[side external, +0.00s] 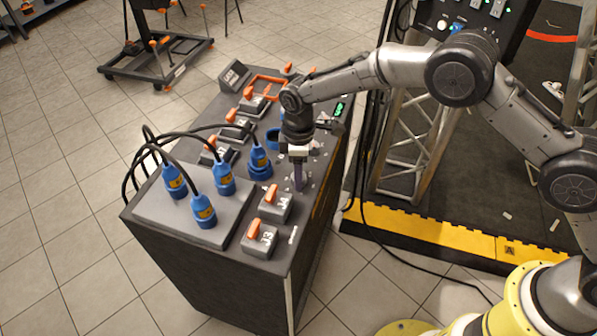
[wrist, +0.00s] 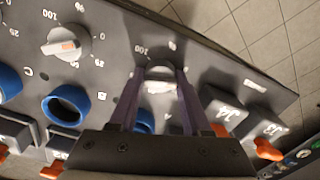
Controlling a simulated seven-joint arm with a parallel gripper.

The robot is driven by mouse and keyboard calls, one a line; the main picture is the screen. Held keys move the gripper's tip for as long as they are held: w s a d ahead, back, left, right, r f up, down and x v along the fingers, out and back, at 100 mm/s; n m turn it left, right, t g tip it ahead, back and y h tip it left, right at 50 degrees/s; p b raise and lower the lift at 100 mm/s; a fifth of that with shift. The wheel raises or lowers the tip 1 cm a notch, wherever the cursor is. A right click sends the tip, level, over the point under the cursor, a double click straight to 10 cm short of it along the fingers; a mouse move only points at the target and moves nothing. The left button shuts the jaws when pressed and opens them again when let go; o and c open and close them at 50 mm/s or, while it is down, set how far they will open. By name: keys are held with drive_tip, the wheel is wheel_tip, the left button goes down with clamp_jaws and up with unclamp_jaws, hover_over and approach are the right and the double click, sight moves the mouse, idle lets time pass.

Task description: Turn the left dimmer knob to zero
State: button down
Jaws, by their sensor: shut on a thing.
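My gripper (wrist: 158,75) points down at the console top, its two purple fingers shut on a grey dimmer knob (wrist: 160,73). The printed labels appear upside down in the wrist view, so this looks like the left dimmer knob. The fingers hide much of it, and I cannot tell its setting.
The dark console (side external: 180,262) carries blue plugs (side external: 204,211) with black cables and orange-handled switches (side external: 276,200) close to my gripper. An empty blue socket (wrist: 64,105) lies near the knobs. A truss tower (side external: 408,155) stands to the right.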

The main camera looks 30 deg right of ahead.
drive_tip(key=shift+n, duration=1.1)
drive_tip(key=shift+c, duration=1.8)
unclamp_jaws()
wheel_tip(320, 180, up, 14)
drive_tip(key=shift+d, duration=0.1)
